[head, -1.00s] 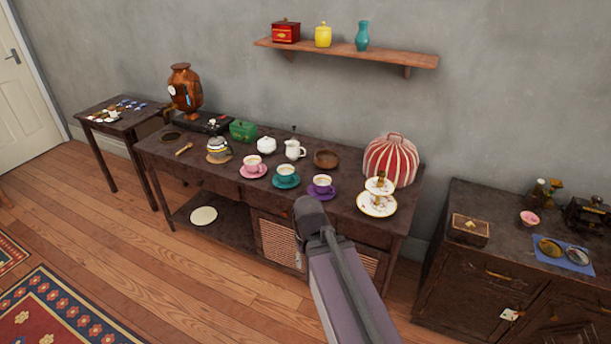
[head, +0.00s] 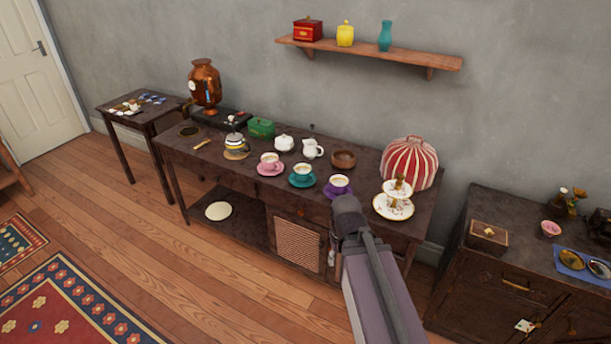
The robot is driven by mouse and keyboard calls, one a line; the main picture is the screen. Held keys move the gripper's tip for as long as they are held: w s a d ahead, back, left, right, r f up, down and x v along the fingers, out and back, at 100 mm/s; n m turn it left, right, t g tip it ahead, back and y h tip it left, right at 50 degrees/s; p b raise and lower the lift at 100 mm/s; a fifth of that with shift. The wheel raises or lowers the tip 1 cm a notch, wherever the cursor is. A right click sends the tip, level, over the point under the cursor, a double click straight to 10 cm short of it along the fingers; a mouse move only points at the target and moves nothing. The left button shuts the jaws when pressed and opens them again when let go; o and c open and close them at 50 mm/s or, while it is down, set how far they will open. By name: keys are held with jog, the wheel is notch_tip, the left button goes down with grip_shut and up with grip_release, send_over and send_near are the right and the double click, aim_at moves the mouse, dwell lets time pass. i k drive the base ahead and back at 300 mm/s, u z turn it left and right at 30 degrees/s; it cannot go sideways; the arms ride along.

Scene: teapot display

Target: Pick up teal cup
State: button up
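The teal cup (head: 303,171) stands upright on its teal saucer (head: 302,183) on the long dark table, between a pink cup (head: 270,160) to its left and a purple cup (head: 339,182) to its right. Its top looks light inside. My arm reaches up from the bottom of the head view. Its far end shows just below and right of the purple cup, apart from the teal cup. My gripper's fingers cannot be made out.
Behind the cups stand a white sugar pot (head: 284,143), a white jug (head: 313,149) and a brown bowl (head: 344,159). A tiered stand (head: 394,207) and a striped tea cosy (head: 409,163) are at the right. A glass teapot (head: 236,147) is at the left. Floor in front is clear.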

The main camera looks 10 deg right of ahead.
aim_at(302, 171)
jog(key=u, duration=0.05)
jog(key=i, duration=1)
jog(key=z, duration=0.05)
